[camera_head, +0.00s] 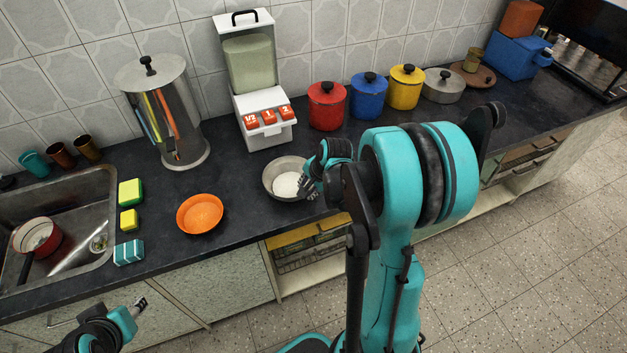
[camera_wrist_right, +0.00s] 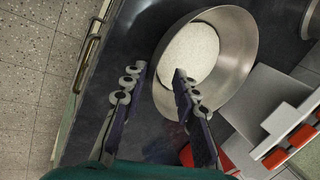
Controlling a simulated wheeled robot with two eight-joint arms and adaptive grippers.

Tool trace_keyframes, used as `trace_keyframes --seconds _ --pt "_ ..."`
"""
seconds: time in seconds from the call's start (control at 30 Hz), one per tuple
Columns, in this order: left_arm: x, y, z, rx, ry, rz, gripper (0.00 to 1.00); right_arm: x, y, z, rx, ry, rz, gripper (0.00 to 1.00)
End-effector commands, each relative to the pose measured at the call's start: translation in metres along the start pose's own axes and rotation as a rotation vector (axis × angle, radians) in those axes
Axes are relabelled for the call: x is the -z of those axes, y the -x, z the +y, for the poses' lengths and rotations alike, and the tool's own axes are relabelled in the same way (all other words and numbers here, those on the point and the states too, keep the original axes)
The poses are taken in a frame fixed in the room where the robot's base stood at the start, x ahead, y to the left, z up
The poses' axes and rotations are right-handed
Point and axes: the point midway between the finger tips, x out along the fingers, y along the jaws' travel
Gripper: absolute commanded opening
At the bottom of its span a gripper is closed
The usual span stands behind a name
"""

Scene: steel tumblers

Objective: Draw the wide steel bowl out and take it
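The wide steel bowl (camera_head: 271,172) stands on the dark counter in front of the white dispenser, with a pale white grainy mass (camera_head: 287,184) in it. In the right wrist view the bowl (camera_wrist_right: 240,70) fills the upper middle. My right gripper (camera_head: 308,186) is at the bowl's right side. In the wrist view the right gripper (camera_wrist_right: 160,73) has its fingers apart: one lies over the bowl's inside, the other outside the near rim. Contact with the wall cannot be told. My left gripper (camera_head: 141,304) is low at the left, in front of the counter and away from the bowl.
The white dispenser (camera_head: 266,140) with red buttons stands just behind the bowl. An orange plate (camera_head: 200,213) lies to the left. A steel urn (camera_head: 170,115) and red, blue and yellow canisters (camera_head: 327,108) stand along the wall. The counter's front edge is close.

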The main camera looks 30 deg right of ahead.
Motion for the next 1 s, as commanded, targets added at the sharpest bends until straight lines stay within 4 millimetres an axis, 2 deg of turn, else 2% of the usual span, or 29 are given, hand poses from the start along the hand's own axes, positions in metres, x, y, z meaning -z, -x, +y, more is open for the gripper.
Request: trace_keyframes --seconds 0.2,0.43,0.6,1.0 --pt "0.000 0.000 0.000 0.000 0.000 0.000 0.40 0.000 0.045 0.001 0.000 0.000 0.000 0.29" --pt "0.000 0.000 0.000 0.000 0.000 0.000 0.40 0.000 0.081 0.000 0.000 0.001 0.001 0.29" --pt "0.000 0.000 0.000 0.000 0.000 0.000 0.40 0.000 0.092 0.000 0.000 0.001 0.000 0.29" --pt "0.000 0.000 0.000 0.000 0.000 0.000 0.40 0.000 0.093 0.000 0.000 0.001 0.000 0.29"
